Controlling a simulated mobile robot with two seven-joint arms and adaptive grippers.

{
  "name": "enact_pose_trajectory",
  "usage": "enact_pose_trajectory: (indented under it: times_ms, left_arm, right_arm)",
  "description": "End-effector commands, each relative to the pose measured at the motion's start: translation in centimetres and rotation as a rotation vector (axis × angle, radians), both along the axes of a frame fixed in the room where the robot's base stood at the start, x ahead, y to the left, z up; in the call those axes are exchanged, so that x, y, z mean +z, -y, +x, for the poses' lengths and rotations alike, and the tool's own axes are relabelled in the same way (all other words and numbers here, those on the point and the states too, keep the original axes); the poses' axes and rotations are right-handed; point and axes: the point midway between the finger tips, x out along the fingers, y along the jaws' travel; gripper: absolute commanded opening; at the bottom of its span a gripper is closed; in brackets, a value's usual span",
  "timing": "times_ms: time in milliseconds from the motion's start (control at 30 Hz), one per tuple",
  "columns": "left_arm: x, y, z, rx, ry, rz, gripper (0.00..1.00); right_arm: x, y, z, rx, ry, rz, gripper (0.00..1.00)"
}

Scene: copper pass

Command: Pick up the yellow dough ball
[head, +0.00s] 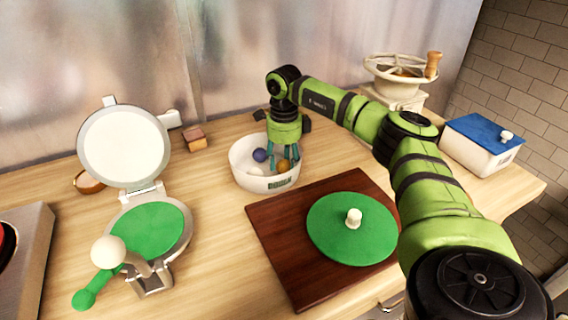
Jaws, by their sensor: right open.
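A yellow-orange dough ball (283,166) lies in the white bowl (266,184) at the middle of the counter. A dark blue ball (260,155) and a whitish ball (256,169) lie in the same bowl. My right gripper (284,158) points down into the bowl with its teal fingers open. The fingers are at the yellow ball and partly overlap it; I cannot tell whether they touch it. My left gripper is not in view.
A press (150,230) with a green plate and raised white lid stands left. A dark board (282,250) with a knobbed green disc (345,236) lies in front. A white box (480,154) with blue lid and a mill (402,75) stand right. A hob (32,240) is far left.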

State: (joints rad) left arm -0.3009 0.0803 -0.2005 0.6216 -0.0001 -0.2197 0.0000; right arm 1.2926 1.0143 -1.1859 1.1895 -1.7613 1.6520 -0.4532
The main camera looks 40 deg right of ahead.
Motion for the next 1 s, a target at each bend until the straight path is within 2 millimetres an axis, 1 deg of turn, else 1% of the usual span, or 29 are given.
enact_pose_trajectory:
  times_ms: [100, 333, 367, 400, 433, 467, 833, 933, 1000]
  left_arm:
    - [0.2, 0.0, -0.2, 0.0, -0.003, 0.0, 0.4]
    - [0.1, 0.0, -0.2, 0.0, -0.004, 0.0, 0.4]
    - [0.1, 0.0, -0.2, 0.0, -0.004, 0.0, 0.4]
    - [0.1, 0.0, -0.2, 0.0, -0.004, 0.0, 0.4]
    - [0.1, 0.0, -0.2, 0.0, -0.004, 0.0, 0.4]
    - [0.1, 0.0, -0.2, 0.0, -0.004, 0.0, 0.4]
    - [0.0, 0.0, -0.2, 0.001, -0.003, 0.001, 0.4]
    - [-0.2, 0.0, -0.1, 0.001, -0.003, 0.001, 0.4]
    - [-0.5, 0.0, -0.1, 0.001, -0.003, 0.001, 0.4]
  right_arm:
    - [-0.9, 0.0, 0.0, 0.0, 0.0, 0.0, 0.49]
    - [-1.0, 0.0, 0.0, 0.0, 0.001, 0.001, 0.49]
    - [-1.0, 0.0, 0.0, 0.0, 0.001, 0.001, 0.37]
    - [-1.0, 0.0, 0.0, 0.0, 0.001, 0.001, 0.21]
    - [-1.0, 0.0, 0.0, 0.0, 0.001, 0.001, 0.09]
    - [-1.0, 0.0, 0.0, 0.0, 0.001, 0.001, 0.07]
    - [-0.7, 0.0, 0.0, 0.0, 0.002, 0.0, 0.07]
    - [0.4, 0.0, 0.1, 0.0, 0.004, 0.001, 0.07]
    - [1.6, 0.0, 0.1, 0.0, 0.007, 0.001, 0.07]
